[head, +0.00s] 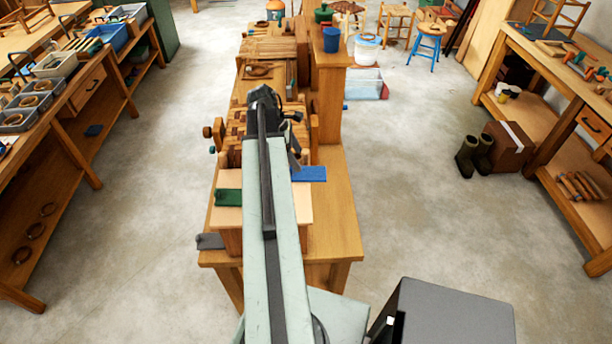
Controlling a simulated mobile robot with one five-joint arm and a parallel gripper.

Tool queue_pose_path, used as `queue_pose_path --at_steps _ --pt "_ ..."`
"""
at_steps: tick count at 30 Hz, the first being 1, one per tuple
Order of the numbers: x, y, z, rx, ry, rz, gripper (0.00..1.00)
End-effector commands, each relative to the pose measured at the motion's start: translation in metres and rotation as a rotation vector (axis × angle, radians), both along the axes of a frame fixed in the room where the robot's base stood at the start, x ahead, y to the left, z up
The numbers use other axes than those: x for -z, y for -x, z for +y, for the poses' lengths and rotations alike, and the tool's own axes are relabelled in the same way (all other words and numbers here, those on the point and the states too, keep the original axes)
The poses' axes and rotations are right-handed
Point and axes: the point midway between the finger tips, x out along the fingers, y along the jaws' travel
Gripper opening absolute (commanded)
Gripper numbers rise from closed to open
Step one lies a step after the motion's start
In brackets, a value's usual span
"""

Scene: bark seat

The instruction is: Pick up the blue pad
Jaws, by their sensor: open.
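The blue pad (312,174) lies flat on the wooden bench, just right of my arm, and my arm hides its left end. My gripper (295,158) is at the far end of my outstretched arm, close to the pad's far left side. It is small and partly hidden by my arm, and its jaws are open. I see nothing held in it. I cannot tell how high it is above the bench.
Open concrete floor lies on both sides.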

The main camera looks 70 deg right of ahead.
Motion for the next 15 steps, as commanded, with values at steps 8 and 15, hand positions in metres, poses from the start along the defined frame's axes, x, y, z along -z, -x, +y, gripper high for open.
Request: queue_pose_path --at_steps 8,15 --pt "0.021 0.006 -0.002 0.000 0.001 -0.001 0.71" --pt "0.057 0.019 -0.006 0.001 0.000 -0.001 0.71"
